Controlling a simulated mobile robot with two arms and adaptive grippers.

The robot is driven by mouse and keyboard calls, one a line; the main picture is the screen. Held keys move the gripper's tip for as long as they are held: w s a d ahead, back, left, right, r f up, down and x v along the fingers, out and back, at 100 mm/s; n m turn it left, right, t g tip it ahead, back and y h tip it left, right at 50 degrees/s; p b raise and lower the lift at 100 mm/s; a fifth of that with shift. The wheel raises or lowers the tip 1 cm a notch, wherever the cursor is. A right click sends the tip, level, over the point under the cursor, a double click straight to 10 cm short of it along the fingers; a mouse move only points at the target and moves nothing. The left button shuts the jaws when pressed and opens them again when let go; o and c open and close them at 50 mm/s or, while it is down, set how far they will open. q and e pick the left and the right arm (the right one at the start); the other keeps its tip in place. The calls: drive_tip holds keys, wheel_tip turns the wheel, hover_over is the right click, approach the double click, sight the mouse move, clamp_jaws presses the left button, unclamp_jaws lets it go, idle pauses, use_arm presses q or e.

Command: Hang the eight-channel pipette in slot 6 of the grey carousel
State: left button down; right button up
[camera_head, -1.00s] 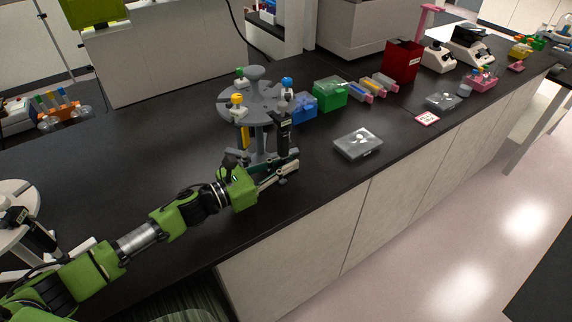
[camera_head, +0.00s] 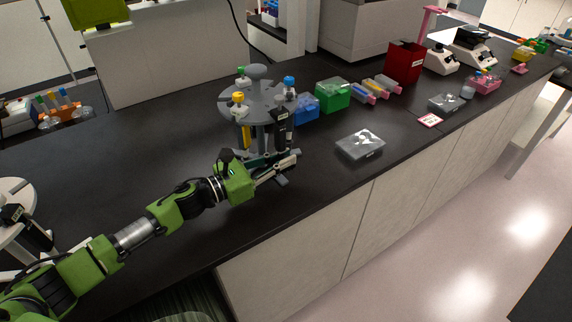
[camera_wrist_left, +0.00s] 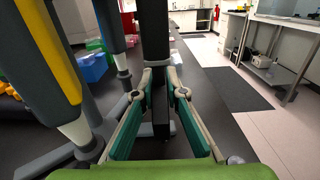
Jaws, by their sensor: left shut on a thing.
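The grey carousel (camera_head: 262,102) stands on the black bench in the head view, with pipettes hanging around its rim. My left gripper (camera_head: 292,158) is low at its front right side. It is shut on a dark upright pipette (camera_head: 281,134), which looks like the eight-channel one. In the left wrist view, the gripper (camera_wrist_left: 161,92) has its fingers on either side of the dark pipette body (camera_wrist_left: 154,45). The pipette is close to the carousel's rim; I cannot tell whether it touches a slot. Slot numbers are not readable. My right gripper is not in view.
A yellow pipette (camera_wrist_left: 48,50) hangs close on the left in the wrist view. Blue (camera_head: 305,108) and green (camera_head: 332,95) boxes stand behind right of the carousel. A clear-lidded box (camera_head: 360,145) lies to its right. The bench front is clear.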

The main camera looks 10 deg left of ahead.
use_arm(q)
drive_tip(key=shift+w+a, duration=0.45)
drive_tip(key=shift+w+a+b, duration=0.25)
drive_tip(key=shift+b, duration=0.3)
drive_tip(key=shift+w+a+r, duration=0.1)
drive_tip(key=shift+a, duration=0.05)
drive_tip(key=shift+w, duration=0.1)
drive_tip(key=shift+f+b, duration=0.4)
drive_tip(key=shift+b, duration=0.1)
idle(0.7)
